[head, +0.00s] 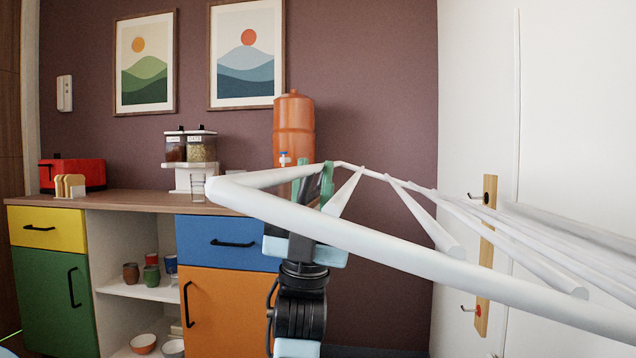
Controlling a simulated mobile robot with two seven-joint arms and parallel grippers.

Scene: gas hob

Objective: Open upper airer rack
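The white airer rack (400,252) stretches from the near left corner toward the right edge in the head view. It has a long outer bar and several thinner rods running back to the right. My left gripper (316,182) comes up from below at the rack's left end, behind the long front bar. Its green-edged fingers point up at the short end bar (262,179). The front bar hides part of the gripper, so I cannot tell whether the fingers are closed on the end bar or only beside it. My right gripper is out of view.
A wooden wall strip with hooks (487,250) is on the white wall at right. The counter (130,203) behind holds a red toaster (80,172), a dispenser (191,150) and an orange water urn (294,125). Cabinets with black handles stand below.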

